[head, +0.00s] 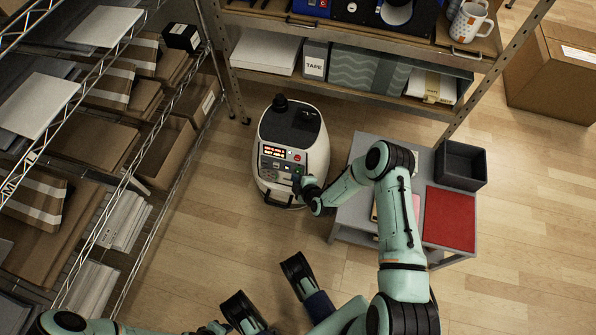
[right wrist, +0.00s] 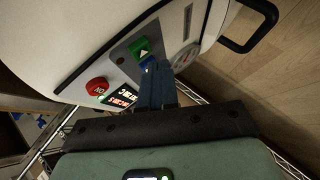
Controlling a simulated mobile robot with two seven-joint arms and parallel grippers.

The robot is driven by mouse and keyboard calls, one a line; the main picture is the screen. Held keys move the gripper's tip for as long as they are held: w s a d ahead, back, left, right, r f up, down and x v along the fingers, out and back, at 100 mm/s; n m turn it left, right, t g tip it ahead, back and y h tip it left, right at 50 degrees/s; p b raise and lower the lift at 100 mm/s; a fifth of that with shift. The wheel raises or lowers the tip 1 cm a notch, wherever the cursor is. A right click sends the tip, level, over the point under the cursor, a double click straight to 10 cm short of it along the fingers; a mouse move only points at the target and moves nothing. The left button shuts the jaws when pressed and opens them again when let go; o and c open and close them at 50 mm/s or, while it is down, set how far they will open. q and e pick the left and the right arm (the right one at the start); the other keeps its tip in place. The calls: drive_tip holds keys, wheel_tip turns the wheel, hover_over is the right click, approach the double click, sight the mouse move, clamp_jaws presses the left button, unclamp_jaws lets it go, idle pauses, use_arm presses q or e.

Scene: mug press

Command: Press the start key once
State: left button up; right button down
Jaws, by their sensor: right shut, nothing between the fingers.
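The white press machine (head: 310,150) stands on the floor, with its control panel (head: 274,165) facing me. In the right wrist view the panel carries a green key with a white triangle (right wrist: 140,49), a blue key (right wrist: 148,66), a round red button (right wrist: 97,86) and a lit red display (right wrist: 121,98). My right gripper (right wrist: 155,80) is shut and empty. Its fingertips are right by the blue key, just short of the green key in the picture; contact cannot be told. In the head view my right gripper (head: 302,186) is at the panel's right side. My left arm shows only partly at the bottom.
A grey table (head: 352,205) stands right of the machine, with a red mat (head: 450,218) and a dark open bin (head: 461,167). A shelf (head: 340,90) is behind, and a wire rack with boxes (head: 165,150) is at left. A black handle (right wrist: 250,32) juts from the machine. Floor in front is partly clear.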

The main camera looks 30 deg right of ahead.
drive_tip(key=shift+w+d, duration=0.1)
drive_tip(key=shift+w+d+f, duration=0.15)
drive_tip(key=shift+d, duration=0.05)
drive_tip(key=shift+w+d+b, duration=0.3)
drive_tip(key=shift+d+b, duration=0.05)
drive_tip(key=shift+b, duration=0.15)
idle(0.7)
idle(0.3)
drive_tip(key=shift+s+a+p, duration=0.6)
drive_tip(key=shift+a+p, duration=0.05)
drive_tip(key=shift+p, duration=0.1)
drive_tip(key=s+a+p, duration=0.1)
drive_tip(key=a, duration=0.1)
drive_tip(key=s+a+r+p, duration=0.1)
drive_tip(key=s+p, duration=0.1)
drive_tip(key=shift+s+a+r, duration=0.1)
drive_tip(key=shift+a+r, duration=0.1)
drive_tip(key=shift+a, duration=0.15)
